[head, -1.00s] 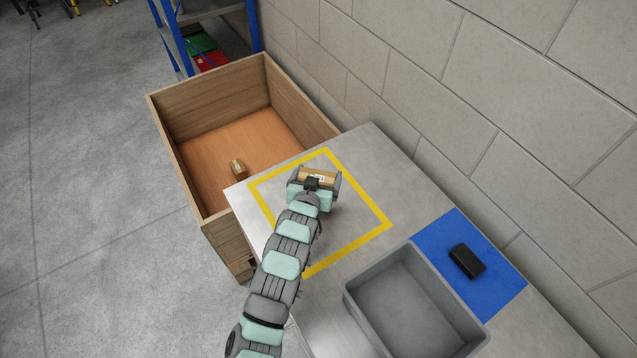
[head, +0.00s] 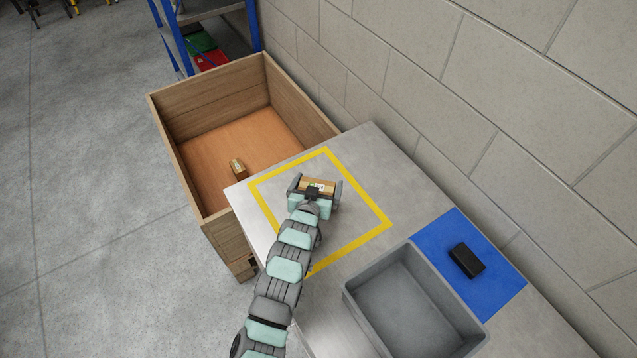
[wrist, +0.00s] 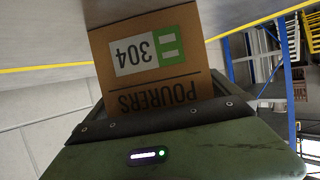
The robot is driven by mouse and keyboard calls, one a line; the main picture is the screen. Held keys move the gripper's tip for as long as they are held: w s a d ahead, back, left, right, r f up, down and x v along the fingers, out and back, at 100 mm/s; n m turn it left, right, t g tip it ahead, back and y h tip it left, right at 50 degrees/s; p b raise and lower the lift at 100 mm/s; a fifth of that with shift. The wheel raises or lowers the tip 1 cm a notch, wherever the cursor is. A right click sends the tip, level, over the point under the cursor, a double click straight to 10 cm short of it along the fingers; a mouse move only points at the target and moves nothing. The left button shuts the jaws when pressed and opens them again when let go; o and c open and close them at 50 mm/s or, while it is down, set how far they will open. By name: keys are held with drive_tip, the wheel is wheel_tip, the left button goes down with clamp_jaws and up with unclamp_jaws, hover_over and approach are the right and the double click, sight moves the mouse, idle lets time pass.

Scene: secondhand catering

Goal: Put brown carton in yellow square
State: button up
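The brown carton (head: 320,184) with a white and green label sits between the two fingers of my gripper (head: 316,187), which is shut on it. In the wrist view the carton (wrist: 152,60) appears close up, with the printed words "POURERS" and "304" upside down. The yellow square (head: 357,245) is a tape outline on the grey table. In the head view the carton and gripper appear over the inside of the outline, towards its far part. I cannot tell whether the carton touches the table. My arm covers the near left part of the outline.
A wooden box (head: 185,191) beside the table holds another small brown carton (head: 237,168). A grey bin (head: 373,313) stands on the table at the near right. A black item (head: 466,260) lies on a blue mat (head: 495,285). A block wall (head: 450,90) runs behind the table.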

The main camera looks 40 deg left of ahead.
drive_tip(key=shift+r, duration=0.1)
drive_tip(key=shift+s+r, duration=0.1)
drive_tip(key=shift+s, duration=0.05)
drive_tip(key=v, duration=1.1)
drive_tip(key=shift+s+d, duration=0.2)
drive_tip(key=shift+s, duration=0.1)
drive_tip(key=shift+r, duration=0.15)
